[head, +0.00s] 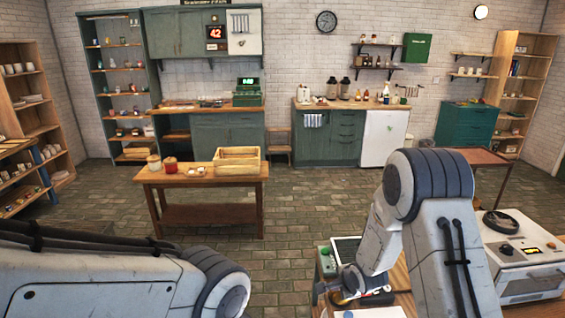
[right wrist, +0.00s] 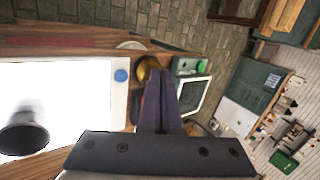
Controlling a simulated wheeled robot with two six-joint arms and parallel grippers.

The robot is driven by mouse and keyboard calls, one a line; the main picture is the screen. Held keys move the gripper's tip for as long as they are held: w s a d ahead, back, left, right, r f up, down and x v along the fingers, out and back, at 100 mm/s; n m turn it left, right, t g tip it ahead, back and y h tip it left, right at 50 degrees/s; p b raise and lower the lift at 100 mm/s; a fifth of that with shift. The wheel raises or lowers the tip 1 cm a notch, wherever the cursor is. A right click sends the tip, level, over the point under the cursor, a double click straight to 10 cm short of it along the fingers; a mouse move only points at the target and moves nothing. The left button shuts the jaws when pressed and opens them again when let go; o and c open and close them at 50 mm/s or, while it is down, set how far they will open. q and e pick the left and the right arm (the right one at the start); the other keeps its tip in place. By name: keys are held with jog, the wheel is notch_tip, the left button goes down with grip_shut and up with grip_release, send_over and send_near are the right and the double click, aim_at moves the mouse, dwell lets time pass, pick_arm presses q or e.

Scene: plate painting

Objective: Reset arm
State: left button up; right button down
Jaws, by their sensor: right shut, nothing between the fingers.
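My right gripper (right wrist: 163,75) shows in the right wrist view with its two dark fingers together and nothing between them. The fingers point over the workbench (right wrist: 85,42), close to a gold round object (right wrist: 147,68); I cannot tell whether they touch it. In the head view my right arm reaches down over the bench at the lower right, and its fingertips are hard to make out. My left arm crosses the lower left of the head view; its gripper is out of view.
On the bench lie a bright white panel (right wrist: 65,88) with a blue disc (right wrist: 121,75), a dark cup-like object (right wrist: 24,132) and a framed screen (right wrist: 192,96). A white oven-like machine (head: 522,262) stands right. A wooden table (head: 207,180) stands beyond clear brick floor (head: 290,215).

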jog(key=s+a+r+n+g+b, duration=0.1)
jog(key=s+a+r+n+g, duration=0.1)
jog(key=s+a+r+n, duration=0.5)
jog(key=s+a+r+n+g+b, duration=0.1)
jog(key=s+a+r+n, duration=0.2)
jog(key=s+n, duration=0.35)
pick_arm(q)
notch_tip(320, 180, down, 5)
jog(key=shift+r+b, duration=0.15)
jog(key=shift+b, duration=0.9)
pick_arm(e)
jog(key=s+r+n+g, duration=0.2)
jog(key=s+n, duration=0.3)
jog(key=s, duration=0.5)
jog(key=s+a+r+n+g, duration=0.1)
jog(key=s+n, duration=0.4)
jog(key=s, duration=0.5)
jog(key=shift+s+r+g, duration=0.2)
jog(key=shift+r+g, duration=0.2)
jog(key=shift+r, duration=0.1)
jog(key=shift+a, duration=0.1)
